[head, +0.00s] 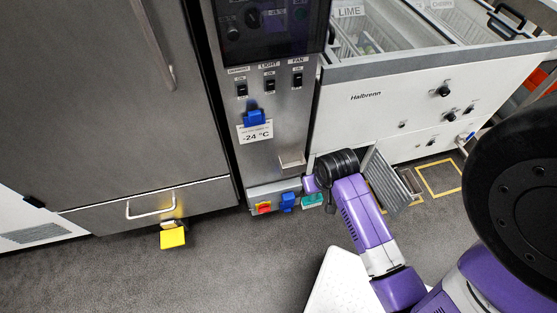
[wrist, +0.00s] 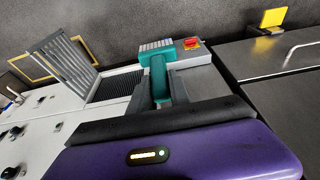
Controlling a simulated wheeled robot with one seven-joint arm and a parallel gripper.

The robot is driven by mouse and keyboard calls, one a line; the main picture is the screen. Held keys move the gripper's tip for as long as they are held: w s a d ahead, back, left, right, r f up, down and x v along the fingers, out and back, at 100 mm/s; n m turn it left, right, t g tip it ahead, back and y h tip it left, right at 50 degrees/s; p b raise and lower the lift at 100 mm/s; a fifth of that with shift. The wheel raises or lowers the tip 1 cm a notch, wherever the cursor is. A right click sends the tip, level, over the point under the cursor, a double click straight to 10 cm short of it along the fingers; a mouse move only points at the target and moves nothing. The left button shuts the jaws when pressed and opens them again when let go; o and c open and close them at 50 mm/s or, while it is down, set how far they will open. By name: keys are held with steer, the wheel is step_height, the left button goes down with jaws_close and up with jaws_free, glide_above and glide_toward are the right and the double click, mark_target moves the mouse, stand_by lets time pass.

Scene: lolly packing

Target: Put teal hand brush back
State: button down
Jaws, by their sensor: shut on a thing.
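The teal hand brush (wrist: 158,78) is between the fingers of my gripper (wrist: 160,92) in the wrist view, and its pale bristle block points away from the wrist. My gripper is shut on the brush handle. In the head view a small teal part of the brush (head: 313,201) shows at the foot of the steel control column, just below the purple end of my gripper (head: 311,186). My own arm hides most of the grip there. I cannot tell whether the brush touches the column.
A red switch (head: 264,207) and a blue item (head: 288,202) are on the column's base, left of the brush. A slatted flap (head: 388,184) hangs open at the white freezer (head: 425,110). A yellow item (head: 172,237) is near the drawer. Grey floor is open in front.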

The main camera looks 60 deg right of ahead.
steer(key=w+d, duration=1.3)
steer(key=d, duration=0.2)
steer(key=x, duration=0.4)
steer(key=a+x, duration=0.1)
steer(key=x, duration=0.1)
steer(key=shift+s+f+b, duration=0.1)
steer(key=shift+f+b, duration=0.25)
steer(key=shift+f, duration=0.3)
steer(key=c, duration=1.2)
jaws_free()
